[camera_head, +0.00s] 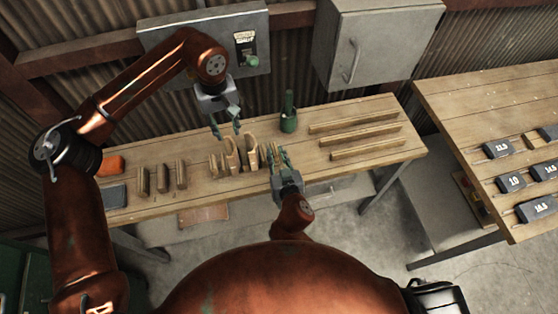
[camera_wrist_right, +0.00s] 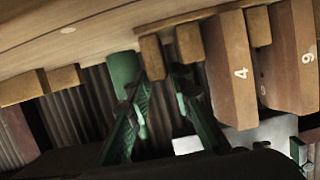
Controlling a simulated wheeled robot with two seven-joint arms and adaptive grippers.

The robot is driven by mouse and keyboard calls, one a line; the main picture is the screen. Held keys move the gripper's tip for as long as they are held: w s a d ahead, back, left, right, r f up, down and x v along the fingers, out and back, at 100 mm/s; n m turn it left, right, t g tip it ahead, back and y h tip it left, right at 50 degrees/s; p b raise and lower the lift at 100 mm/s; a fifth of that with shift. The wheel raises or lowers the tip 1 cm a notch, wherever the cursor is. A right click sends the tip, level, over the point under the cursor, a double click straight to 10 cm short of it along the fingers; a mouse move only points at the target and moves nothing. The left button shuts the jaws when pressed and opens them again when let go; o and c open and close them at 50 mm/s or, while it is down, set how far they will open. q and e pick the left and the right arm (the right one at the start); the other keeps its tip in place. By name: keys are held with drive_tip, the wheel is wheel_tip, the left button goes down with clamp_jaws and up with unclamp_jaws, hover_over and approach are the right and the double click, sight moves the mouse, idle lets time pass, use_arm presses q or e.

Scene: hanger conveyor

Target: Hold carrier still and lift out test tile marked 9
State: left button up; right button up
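The tile marked 9 (camera_wrist_right: 300,82) shows in the right wrist view at the right edge, next to a tile marked 4 (camera_wrist_right: 226,85). In the head view, upright wooden tiles (camera_head: 231,153) stand grouped on the bench, numbers unreadable. I cannot pick out the carrier from them. My left gripper (camera_head: 227,131) is open and empty just above the group's left part. My right gripper (camera_head: 274,156) is at the group's right end; its green fingers (camera_wrist_right: 163,90) are apart, with no tile clearly held between them. Small wooden blocks (camera_wrist_right: 189,42) show beyond the fingertips.
On the wooden bench (camera_head: 330,117) stand thin blocks (camera_head: 162,178) at left, a green bottle-like object (camera_head: 289,114) behind, and long wooden strips (camera_head: 367,138) at right. A second table (camera_head: 467,105) holds dark numbered blocks (camera_head: 510,182). Wall boxes (camera_head: 375,45) hang behind.

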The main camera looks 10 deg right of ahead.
drive_tip(key=shift+w+f, duration=0.15)
drive_tip(key=shift+w, duration=0.5)
drive_tip(key=shift+c, duration=0.6)
clamp_jaws()
use_arm(q)
drive_tip(key=shift+d, duration=0.1)
drive_tip(key=shift+c, duration=0.3)
